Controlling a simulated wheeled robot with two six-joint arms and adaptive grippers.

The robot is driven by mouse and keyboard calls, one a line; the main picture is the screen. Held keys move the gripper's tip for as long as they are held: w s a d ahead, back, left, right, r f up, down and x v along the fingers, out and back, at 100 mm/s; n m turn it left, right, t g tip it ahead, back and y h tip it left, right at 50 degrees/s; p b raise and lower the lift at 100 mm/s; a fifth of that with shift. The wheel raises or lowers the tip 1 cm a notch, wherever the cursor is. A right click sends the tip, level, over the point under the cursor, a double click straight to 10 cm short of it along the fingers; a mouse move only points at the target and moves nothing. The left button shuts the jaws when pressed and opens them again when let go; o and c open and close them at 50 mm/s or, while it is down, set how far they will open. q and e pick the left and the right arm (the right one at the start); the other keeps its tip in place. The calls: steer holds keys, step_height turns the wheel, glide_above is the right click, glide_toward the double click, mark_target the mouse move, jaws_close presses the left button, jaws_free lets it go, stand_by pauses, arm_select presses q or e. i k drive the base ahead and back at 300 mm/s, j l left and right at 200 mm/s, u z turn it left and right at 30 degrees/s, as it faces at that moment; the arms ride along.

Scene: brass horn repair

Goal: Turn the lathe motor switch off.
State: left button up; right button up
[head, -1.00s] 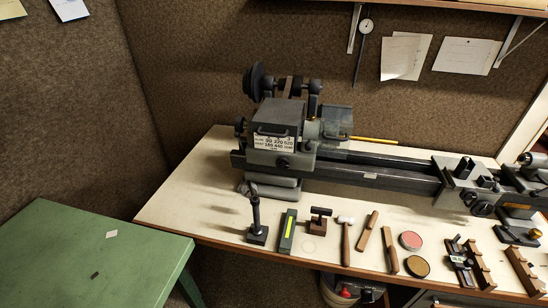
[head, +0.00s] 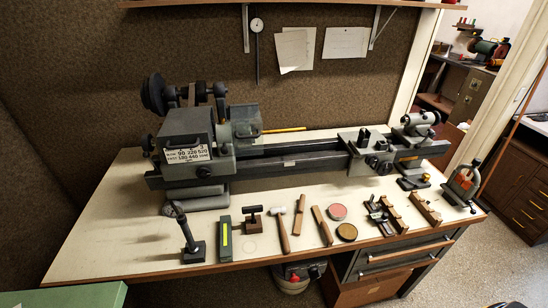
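The grey lathe (head: 290,163) stands along the back of the cream-topped bench. Its headstock (head: 198,147) is at the left, with a white speed plate (head: 188,155) and a dark round knob (head: 204,172) on the front. The carriage (head: 370,150) and tailstock (head: 416,128) are at the right end. I cannot tell which part is the motor switch. Neither of my grippers is in view.
Along the bench front (head: 110,240) lie a dark upright post tool (head: 190,240), a green box (head: 224,238), a hammer (head: 282,230), wooden blocks (head: 322,226) and round tins (head: 347,232). A green table (head: 75,297) is at lower left. Open floor (head: 450,265) lies at right.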

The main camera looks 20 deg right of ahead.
mark_target(314, 274)
steer(key=z, duration=1)
